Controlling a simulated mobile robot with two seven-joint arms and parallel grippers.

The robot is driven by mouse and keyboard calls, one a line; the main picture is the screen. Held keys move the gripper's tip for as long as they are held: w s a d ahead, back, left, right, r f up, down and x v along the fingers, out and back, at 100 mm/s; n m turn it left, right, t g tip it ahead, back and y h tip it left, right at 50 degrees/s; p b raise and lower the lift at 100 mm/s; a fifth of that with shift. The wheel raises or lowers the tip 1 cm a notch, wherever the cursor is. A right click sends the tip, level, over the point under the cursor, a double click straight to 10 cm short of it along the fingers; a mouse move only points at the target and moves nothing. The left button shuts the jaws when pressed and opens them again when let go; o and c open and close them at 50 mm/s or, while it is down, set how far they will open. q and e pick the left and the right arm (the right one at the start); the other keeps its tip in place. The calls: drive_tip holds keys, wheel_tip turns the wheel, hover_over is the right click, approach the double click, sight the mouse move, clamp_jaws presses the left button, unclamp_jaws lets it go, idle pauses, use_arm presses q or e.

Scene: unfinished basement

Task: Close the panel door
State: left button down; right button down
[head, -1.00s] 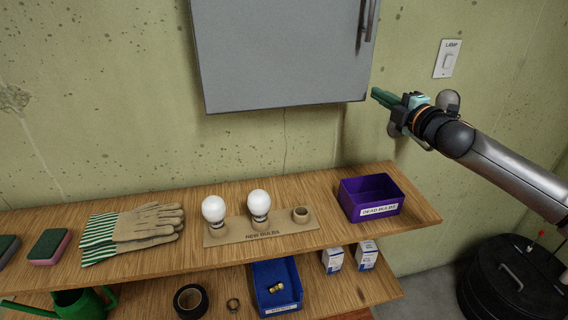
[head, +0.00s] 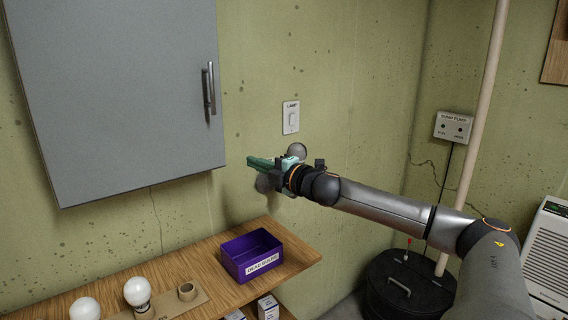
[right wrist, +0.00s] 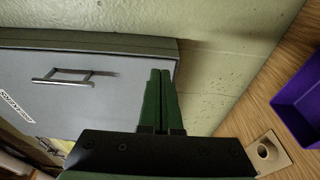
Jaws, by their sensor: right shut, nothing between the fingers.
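The grey panel door (head: 120,90) hangs on the wall at the upper left of the head view, with a metal bar handle (head: 209,88) near its right edge. The right wrist view shows the door face (right wrist: 100,100) and its handle (right wrist: 68,76). The door looks flat against its box on the handle side; I cannot tell whether a small gap stays. My right gripper (head: 250,162) is shut and empty, just right of the door's lower right corner, apparently apart from it. Its green fingers (right wrist: 160,72) show side by side in the right wrist view. My left gripper is out of view.
Below is a wooden shelf (head: 222,292) with a purple bin (head: 251,256) and white bulbs (head: 137,291) in a holder. A lamp switch (head: 291,117) is on the wall above my right gripper. A black lidded bin (head: 405,290) stands at lower right.

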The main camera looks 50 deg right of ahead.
drive_tip(key=s+d+p, duration=0.3)
drive_tip(key=d+p, duration=0.1)
drive_tip(key=d, duration=0.2)
drive_tip(key=shift+s+d+r, duration=0.15)
drive_tip(key=shift+d, duration=0.05)
drive_tip(key=s+a+f+m+g, duration=0.2)
drive_tip(key=s+a+f+m, duration=0.15)
drive_tip(key=f, duration=0.75)
drive_tip(key=s+a+f+m+g+h, duration=0.1)
drive_tip(key=s+a+f+m+g, duration=0.3)
drive_tip(key=f, duration=0.7)
drive_tip(key=s+a+f+m+t, duration=0.1)
drive_tip(key=s+a+f, duration=0.2)
drive_tip(key=s+f, duration=0.55)
drive_tip(key=s+a+f+m+g+y, duration=0.2)
drive_tip(key=s+a+f+m+g, duration=0.15)
drive_tip(key=a+f, duration=0.95)
drive_tip(key=s+a+m+y, duration=0.1)
drive_tip(key=s+a+m, duration=0.1)
drive_tip(key=a, duration=0.6)
drive_tip(key=s+a+m, duration=0.1)
drive_tip(key=s+a, duration=0.2)
drive_tip(key=a, duration=0.6)
drive_tip(key=shift+a+r+m+y, duration=0.15)
drive_tip(key=shift+a+m+y, duration=0.1)
drive_tip(key=shift+m+y, duration=0.15)
drive_tip(key=shift+s, duration=0.1)
